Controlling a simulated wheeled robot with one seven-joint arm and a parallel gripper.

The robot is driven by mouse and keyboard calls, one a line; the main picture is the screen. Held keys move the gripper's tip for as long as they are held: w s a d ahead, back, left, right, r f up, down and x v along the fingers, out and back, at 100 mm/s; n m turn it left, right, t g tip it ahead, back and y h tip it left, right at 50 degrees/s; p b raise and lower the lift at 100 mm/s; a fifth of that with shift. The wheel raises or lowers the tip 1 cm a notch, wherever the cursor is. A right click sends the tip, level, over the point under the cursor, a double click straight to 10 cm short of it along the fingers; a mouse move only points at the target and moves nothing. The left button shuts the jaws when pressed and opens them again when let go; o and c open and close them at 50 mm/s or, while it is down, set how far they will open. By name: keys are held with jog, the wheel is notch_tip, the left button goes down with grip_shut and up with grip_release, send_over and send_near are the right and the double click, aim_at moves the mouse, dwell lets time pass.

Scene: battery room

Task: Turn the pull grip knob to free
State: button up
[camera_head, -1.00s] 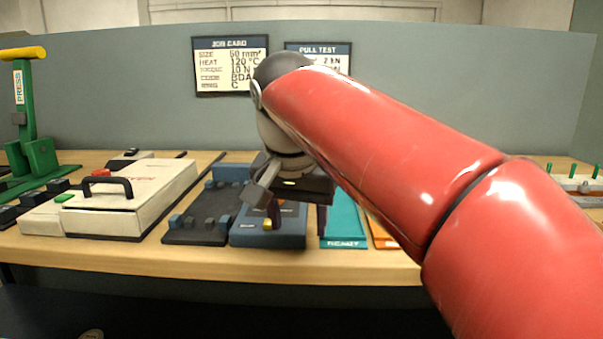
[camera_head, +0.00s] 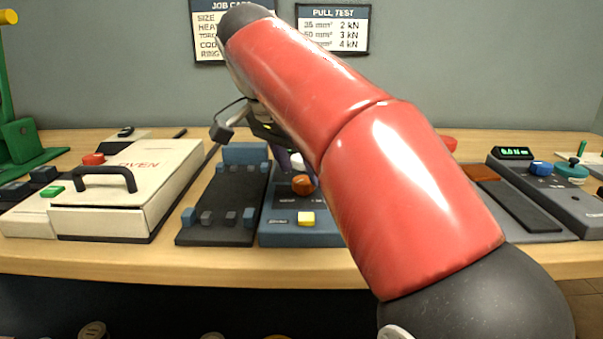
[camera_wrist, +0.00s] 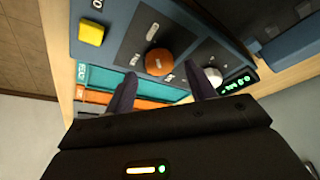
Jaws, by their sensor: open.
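An orange knob (camera_head: 302,185) with a pale mark stands on the sloped top of a blue unit (camera_head: 277,236). It also shows in the wrist view (camera_wrist: 159,62). A yellow button (camera_wrist: 91,32) lies to its left there, and a small white knob (camera_wrist: 214,75) and a green display (camera_wrist: 238,83) lie to its right. In the head view my arm mostly hides the gripper.
A dark block fixture (camera_head: 222,205) stands just left of the blue unit, then a white oven (camera_head: 130,190) with a black handle. A grey unit with a dark strip (camera_head: 522,205) is at right.

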jog(key=shift+x, duration=1.05)
jog(key=c, duration=1)
jog(key=shift+o, duration=0.2)
